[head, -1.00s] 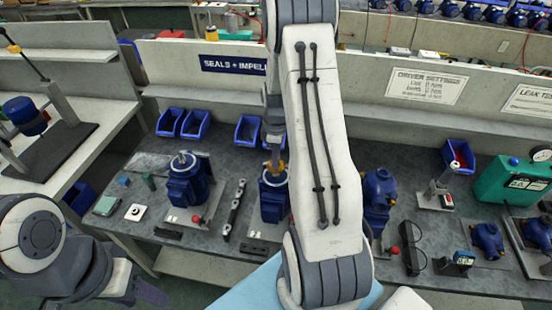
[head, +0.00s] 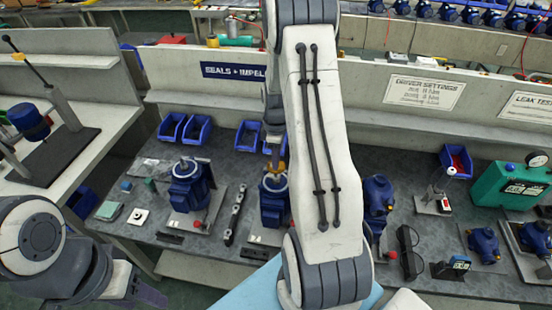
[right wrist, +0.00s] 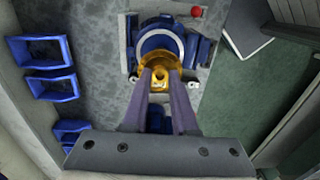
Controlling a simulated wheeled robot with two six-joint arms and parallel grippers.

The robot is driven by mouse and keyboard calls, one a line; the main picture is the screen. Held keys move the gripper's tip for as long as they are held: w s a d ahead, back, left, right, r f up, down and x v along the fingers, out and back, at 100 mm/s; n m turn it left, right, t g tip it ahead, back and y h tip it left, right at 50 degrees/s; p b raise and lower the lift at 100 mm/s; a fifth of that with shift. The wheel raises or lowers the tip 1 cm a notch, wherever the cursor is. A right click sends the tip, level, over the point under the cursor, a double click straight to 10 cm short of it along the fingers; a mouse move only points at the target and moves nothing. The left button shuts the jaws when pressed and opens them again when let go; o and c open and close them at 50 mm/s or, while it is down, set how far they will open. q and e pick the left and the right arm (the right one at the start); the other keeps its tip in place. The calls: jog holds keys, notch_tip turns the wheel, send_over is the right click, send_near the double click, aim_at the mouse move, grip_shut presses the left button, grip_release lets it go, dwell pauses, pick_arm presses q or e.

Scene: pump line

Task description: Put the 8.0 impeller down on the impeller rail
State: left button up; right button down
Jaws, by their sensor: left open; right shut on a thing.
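My right gripper (right wrist: 161,82) is shut on a brass-coloured impeller (right wrist: 160,65) with a round hub. In the right wrist view it is over the pale round opening of a blue pump body (right wrist: 194,48); I cannot tell if they touch. In the head view the impeller (head: 275,168) shows small above the middle pump body (head: 272,205), partly behind my right arm. No size mark is readable. A narrow dark rail with light spots (head: 235,212) lies left of that pump; I cannot tell if it is the impeller rail. My left gripper (head: 158,297) is open and empty at the lower left, off the bench.
Another blue pump (head: 187,187) stands left of the rail. Blue bins (head: 196,128) line the bench back beneath the seals and impellers sign (head: 233,71). A green tester (head: 512,184) stands at the right. My right arm hides the bench's middle.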

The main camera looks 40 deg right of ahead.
jog(key=shift+r+p, duration=2.25)
jog(key=shift+r, duration=0.65)
